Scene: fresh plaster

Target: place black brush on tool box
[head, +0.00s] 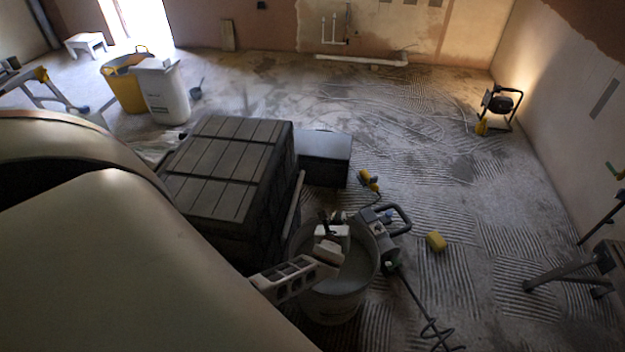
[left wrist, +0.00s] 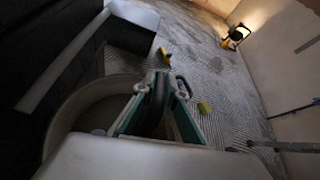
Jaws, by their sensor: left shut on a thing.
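My left gripper (head: 330,240) is above a round bucket, its fingers closed on a dark thing. In the left wrist view the fingers (left wrist: 157,100) have teal edges, with a dark, narrow thing between them. This appears to be the black brush (left wrist: 158,92), though its shape is mostly hidden by the fingers. A dark grey box (head: 325,158) with a flat, bare top stands on the floor beyond the gripper; it looks like the tool box. It also shows in the left wrist view (left wrist: 132,25) at upper left. My right gripper is not in view.
A large dark block with a panelled top (head: 225,150) stands left of the box. The bucket (head: 335,300) is below my gripper, beside a mixer (head: 385,230). A yellow sponge-like block (head: 436,241) and a lamp (head: 500,105) are on the ridged floor. Floor beyond is mostly clear.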

